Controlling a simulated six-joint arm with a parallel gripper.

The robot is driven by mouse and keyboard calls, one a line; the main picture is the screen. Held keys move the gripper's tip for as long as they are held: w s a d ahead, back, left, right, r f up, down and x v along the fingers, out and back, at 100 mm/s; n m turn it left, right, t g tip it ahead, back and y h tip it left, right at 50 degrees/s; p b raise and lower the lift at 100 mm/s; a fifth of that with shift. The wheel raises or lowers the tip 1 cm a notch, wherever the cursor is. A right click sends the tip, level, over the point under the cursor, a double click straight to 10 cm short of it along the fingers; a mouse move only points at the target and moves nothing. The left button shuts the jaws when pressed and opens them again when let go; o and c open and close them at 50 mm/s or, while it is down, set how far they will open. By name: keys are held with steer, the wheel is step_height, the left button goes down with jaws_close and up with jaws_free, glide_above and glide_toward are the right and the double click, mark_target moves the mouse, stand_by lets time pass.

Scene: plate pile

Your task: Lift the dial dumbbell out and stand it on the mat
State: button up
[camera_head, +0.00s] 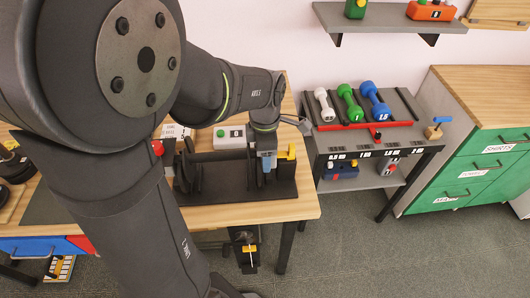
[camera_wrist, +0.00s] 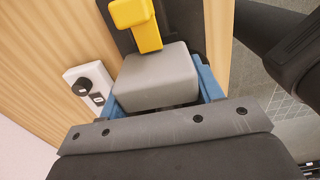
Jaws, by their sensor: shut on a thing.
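My gripper (camera_head: 267,162) has blue fingers and is down at the right end of the black cradle (camera_head: 235,193) on the wooden table. In the wrist view my gripper (camera_wrist: 160,95) is shut on a grey block (camera_wrist: 157,75), which seems to be part of the dial dumbbell. Dark upright plates (camera_head: 187,172) stand at the cradle's left side. A yellow lever (camera_head: 287,153) stands just right of the fingers; it also shows beyond the block in the wrist view (camera_wrist: 135,18). My arm hides much of the table. A dark mat (camera_head: 47,207) shows partly at the left.
A white box with a green button (camera_head: 229,136) stands behind the cradle. Dark plates (camera_head: 14,165) lie at the far left. A rack with white, green and blue dumbbells (camera_head: 352,103) stands to the right, beside a green-drawered cabinet (camera_head: 478,165).

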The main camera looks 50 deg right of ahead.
steer(key=shift+r, duration=2)
